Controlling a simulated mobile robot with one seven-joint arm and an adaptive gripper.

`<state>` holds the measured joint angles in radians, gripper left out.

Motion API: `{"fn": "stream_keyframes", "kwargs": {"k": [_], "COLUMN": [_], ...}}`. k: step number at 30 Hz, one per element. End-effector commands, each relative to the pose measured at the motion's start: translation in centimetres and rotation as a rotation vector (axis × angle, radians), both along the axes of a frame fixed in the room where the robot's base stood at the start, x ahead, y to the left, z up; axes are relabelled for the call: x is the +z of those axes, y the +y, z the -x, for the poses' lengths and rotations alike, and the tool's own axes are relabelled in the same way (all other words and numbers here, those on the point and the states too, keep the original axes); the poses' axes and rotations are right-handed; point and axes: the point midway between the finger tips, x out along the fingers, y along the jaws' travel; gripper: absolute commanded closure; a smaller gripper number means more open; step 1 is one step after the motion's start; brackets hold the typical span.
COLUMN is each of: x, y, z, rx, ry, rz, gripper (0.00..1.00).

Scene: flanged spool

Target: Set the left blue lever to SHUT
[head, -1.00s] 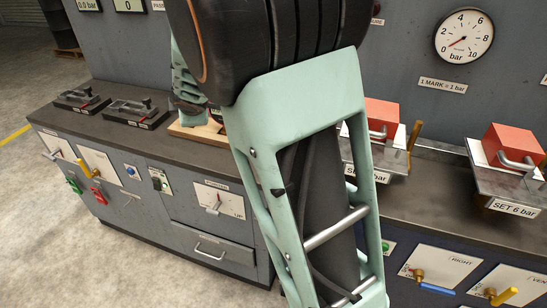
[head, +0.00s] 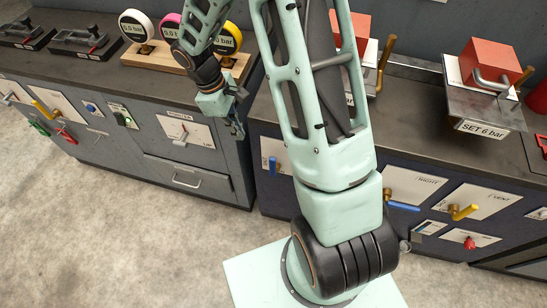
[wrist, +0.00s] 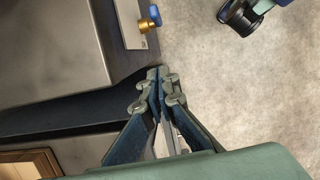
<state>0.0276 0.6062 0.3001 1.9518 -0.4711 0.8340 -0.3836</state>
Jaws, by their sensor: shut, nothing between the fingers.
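The left blue lever (head: 272,165) hangs upright on a pale plate (head: 284,156) on the dark blue cabinet front, just left of my arm in the head view. In the wrist view its blue handle (wrist: 155,15) and brass hub show at the top; any SHUT mark cannot be read. My gripper (head: 237,132) is shut and empty, pointing down in front of the cabinets, left of the lever and apart from it. Its closed fingertips (wrist: 162,76) show in the wrist view, also apart from the lever.
A second blue lever (head: 403,206) lies level on the plate marked RIGHT, with a yellow lever (head: 465,211) beyond it. The floor (head: 130,215) in front is clear.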

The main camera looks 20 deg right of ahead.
Motion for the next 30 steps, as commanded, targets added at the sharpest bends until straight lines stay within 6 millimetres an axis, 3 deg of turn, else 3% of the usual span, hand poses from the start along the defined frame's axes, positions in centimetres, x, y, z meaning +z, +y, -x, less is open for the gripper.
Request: {"fn": "stream_keyframes", "kwargs": {"k": [3, 17, 23, 30], "x": [-0.9, -1.5, -4.5, -9.6], "y": [0.1, 0.0, -0.6, -1.6], "z": [0.3, 0.4, 0.9, 1.7], "rx": [-0.033, -0.039, -0.038, -0.038], "ry": [0.017, 0.019, 0.022, 0.022], "rz": [-0.006, -0.004, -0.004, -0.004], "gripper": [1.0, 1.0, 1.0, 1.0]}}
